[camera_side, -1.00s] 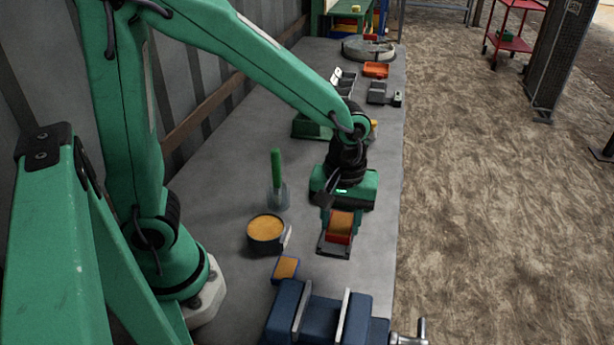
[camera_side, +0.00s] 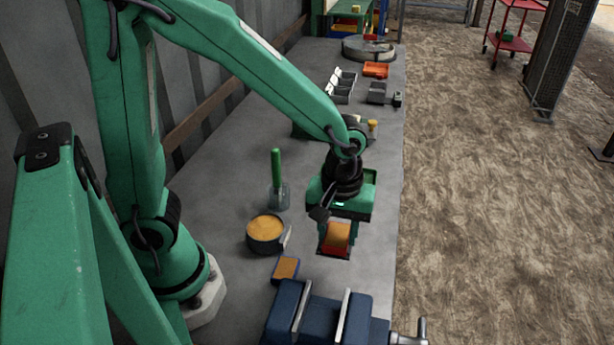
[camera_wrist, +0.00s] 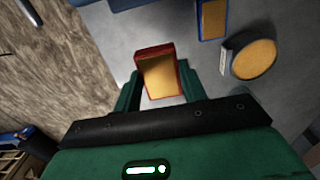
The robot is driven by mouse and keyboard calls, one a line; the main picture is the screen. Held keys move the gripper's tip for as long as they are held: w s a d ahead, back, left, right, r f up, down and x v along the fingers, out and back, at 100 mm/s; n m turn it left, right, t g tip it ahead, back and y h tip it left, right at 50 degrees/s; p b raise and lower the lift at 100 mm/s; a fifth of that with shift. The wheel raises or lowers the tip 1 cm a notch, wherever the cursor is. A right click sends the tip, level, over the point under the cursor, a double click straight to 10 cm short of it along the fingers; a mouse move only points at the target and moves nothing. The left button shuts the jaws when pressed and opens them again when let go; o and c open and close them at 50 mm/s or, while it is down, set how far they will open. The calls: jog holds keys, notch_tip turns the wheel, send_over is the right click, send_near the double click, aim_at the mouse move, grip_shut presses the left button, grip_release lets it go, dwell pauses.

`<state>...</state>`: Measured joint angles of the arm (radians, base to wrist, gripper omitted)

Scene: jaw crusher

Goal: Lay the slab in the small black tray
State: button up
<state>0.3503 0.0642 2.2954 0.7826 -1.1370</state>
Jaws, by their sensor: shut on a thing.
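The slab (camera_side: 338,235), with a tan face and red edges, is held upright or tilted at the end of my gripper (camera_side: 338,226). In the wrist view, my gripper (camera_wrist: 160,90) has its green fingers on either side of the slab (camera_wrist: 160,75). The small black tray (camera_side: 347,256) lies on the bench directly below or behind the slab in the side view, mostly hidden by it. I cannot tell whether the slab touches the tray. The tray is not distinguishable in the wrist view.
A round tub of tan material (camera_side: 266,229) and a blue-edged tan block (camera_side: 286,268) stand to the left. A blue vise (camera_side: 320,315) is at the front. A green-handled brush (camera_side: 277,180) stands behind the tub. Bench right edge is close.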

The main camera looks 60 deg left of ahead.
jog(key=w+a+f, duration=0.1)
jog(key=a, duration=0.1)
jog(key=w+a+f, duration=0.4)
jog(key=a, duration=0.1)
jog(key=shift+w+f, duration=0.15)
jog(key=shift+w, duration=0.05)
jog(key=shift+f, duration=2)
jog(key=shift+s+f, duration=0.1)
jog(key=shift+f, duration=0.55)
jog(key=o, duration=1.2)
jog(key=shift+r, duration=0.1)
jog(key=shift+o, duration=0.3)
notch_tip(320, 180, up, 13)
jog(key=shift+r, duration=0.1)
